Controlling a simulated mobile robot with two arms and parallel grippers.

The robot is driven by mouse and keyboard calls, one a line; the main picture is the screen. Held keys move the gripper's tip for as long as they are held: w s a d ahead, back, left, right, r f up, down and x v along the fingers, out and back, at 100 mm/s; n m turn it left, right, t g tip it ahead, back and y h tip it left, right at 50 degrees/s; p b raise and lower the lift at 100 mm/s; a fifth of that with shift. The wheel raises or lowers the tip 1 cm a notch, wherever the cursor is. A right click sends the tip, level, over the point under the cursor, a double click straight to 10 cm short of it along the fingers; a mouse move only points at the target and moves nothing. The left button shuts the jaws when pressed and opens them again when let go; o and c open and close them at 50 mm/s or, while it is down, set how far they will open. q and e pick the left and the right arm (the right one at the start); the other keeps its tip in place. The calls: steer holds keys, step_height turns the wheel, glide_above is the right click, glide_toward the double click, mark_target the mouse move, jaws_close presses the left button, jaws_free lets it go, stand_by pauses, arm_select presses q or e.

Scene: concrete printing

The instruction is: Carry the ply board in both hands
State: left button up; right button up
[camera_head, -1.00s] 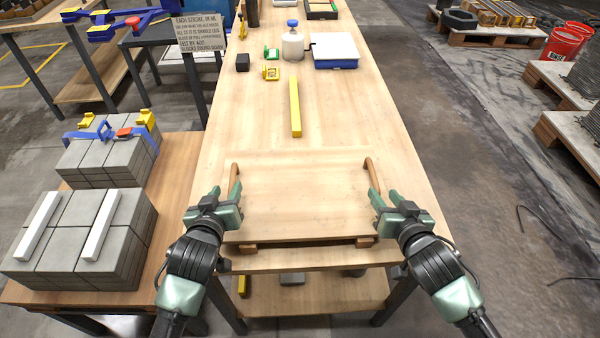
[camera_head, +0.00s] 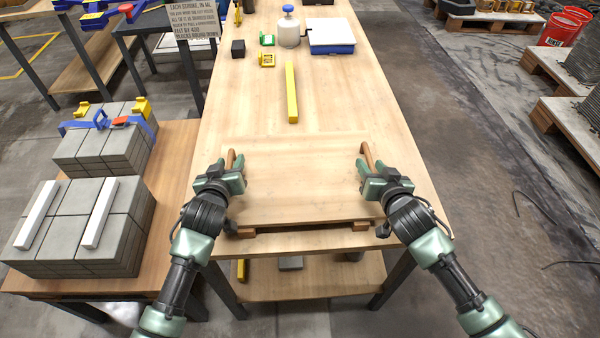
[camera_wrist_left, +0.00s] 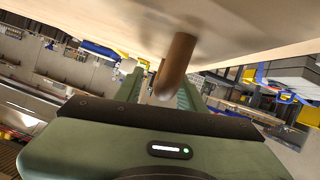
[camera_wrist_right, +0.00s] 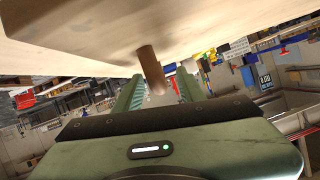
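The ply board (camera_head: 300,185) lies flat at the near end of the long wooden table, slightly raised on wooden strips. A brown handle stands at each side: the left handle (camera_head: 229,160) and the right handle (camera_head: 367,155). My left gripper (camera_head: 236,176) is at the left handle, its fingers apart on either side of it in the left wrist view (camera_wrist_left: 160,88). My right gripper (camera_head: 367,174) is at the right handle, its fingers likewise apart around it in the right wrist view (camera_wrist_right: 158,90). The fingers partly hide the handles in the head view.
A yellow bar (camera_head: 292,93) lies beyond the board. A white canister (camera_head: 289,34) and a blue-and-white box (camera_head: 331,36) stand farther back. Grey blocks (camera_head: 75,225) sit on a lower table at left. The floor at right (camera_head: 470,200) is open.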

arm_select(q)
steer(key=shift+w, duration=0.2)
arm_select(e)
steer(key=shift+w, duration=0.2)
arm_select(q)
jaws_close()
arm_select(e)
jaws_close()
stand_by(0.9)
arm_select(q)
steer(key=shift+r, duration=0.3)
arm_select(e)
steer(key=shift+w+r, duration=0.1)
steer(key=shift+r, duration=0.2)
